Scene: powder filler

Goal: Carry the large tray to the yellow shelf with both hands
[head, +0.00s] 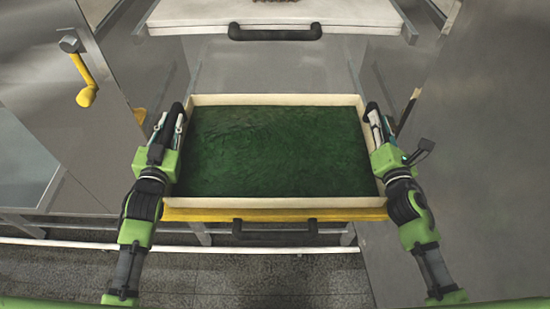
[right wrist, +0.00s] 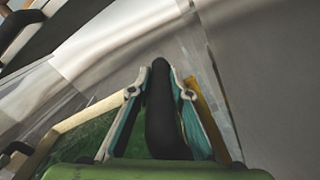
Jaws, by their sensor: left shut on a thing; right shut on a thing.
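The large tray (head: 280,201) has a cream rim and a dark green textured floor. It lies level in the middle of the head view and part of it shows in the right wrist view (right wrist: 94,112). My left gripper (head: 176,118) is shut on the black handle at its left side. My right gripper (head: 375,118) is shut on the black handle at its right side, seen between the fingers in the right wrist view (right wrist: 160,100). The yellow shelf (head: 330,214) shows as a strip under the tray's near edge. I cannot tell whether the tray touches it.
A white tray-like panel with a black handle (head: 275,31) is at the far end. A metal side panel with a yellow crank (head: 86,95) stands left, and a grey metal wall (head: 480,150) stands close on the right. Another black handle (head: 275,228) is below the yellow strip.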

